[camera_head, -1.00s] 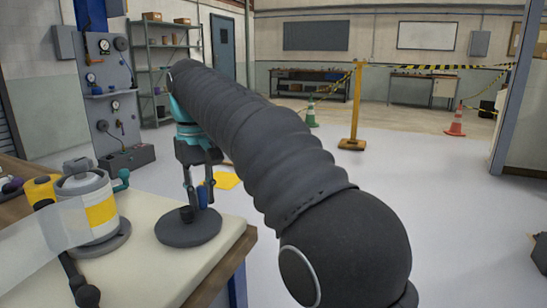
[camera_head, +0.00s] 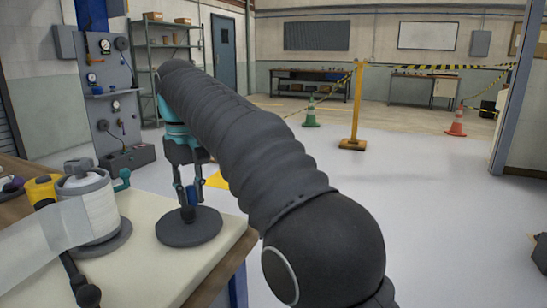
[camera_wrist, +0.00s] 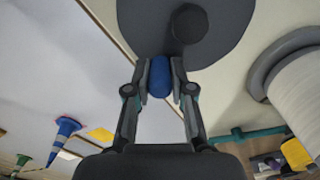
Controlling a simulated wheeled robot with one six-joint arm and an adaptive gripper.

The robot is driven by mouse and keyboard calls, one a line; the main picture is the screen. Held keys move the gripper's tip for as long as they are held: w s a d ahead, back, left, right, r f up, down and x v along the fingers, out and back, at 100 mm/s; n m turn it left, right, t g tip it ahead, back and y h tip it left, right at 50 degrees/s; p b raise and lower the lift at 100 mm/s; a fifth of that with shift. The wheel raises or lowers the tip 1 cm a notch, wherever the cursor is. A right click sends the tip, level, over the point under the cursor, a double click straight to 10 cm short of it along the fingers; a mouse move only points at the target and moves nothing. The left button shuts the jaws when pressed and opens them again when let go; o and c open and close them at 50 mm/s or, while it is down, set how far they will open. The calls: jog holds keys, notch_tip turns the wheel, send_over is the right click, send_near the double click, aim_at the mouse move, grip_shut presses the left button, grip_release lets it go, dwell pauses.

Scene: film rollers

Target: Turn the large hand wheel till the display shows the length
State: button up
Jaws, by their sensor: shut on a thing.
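The large hand wheel (camera_head: 188,228) is a dark grey disc lying flat near the right edge of the cream bench top. It has a dark central hub (camera_wrist: 190,22). A blue upright handle (camera_wrist: 160,55) stands on the wheel, off its centre. My gripper (camera_head: 190,192) points down over the wheel. In the wrist view its fingers (camera_wrist: 160,78) are shut on the blue handle, one on each side. Left of the wheel stands a white film roll (camera_head: 98,208) on a grey base, with a translucent strip (camera_head: 45,235) running off left. I see no readable length display.
A yellow-and-black device (camera_head: 42,188) stands behind the strip. A black rod with a ball end (camera_head: 86,294) is at the bench front. A gauge panel (camera_head: 112,95) stands behind. The floor right of the bench is open, with a yellow post (camera_head: 355,110) and cones beyond.

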jog(key=shift+s+a, duration=0.25)
jog(key=shift+a, duration=0.3)
jog(key=shift+s+a, duration=0.2)
jog(key=shift+a, duration=0.3)
jog(key=shift+d, duration=0.1)
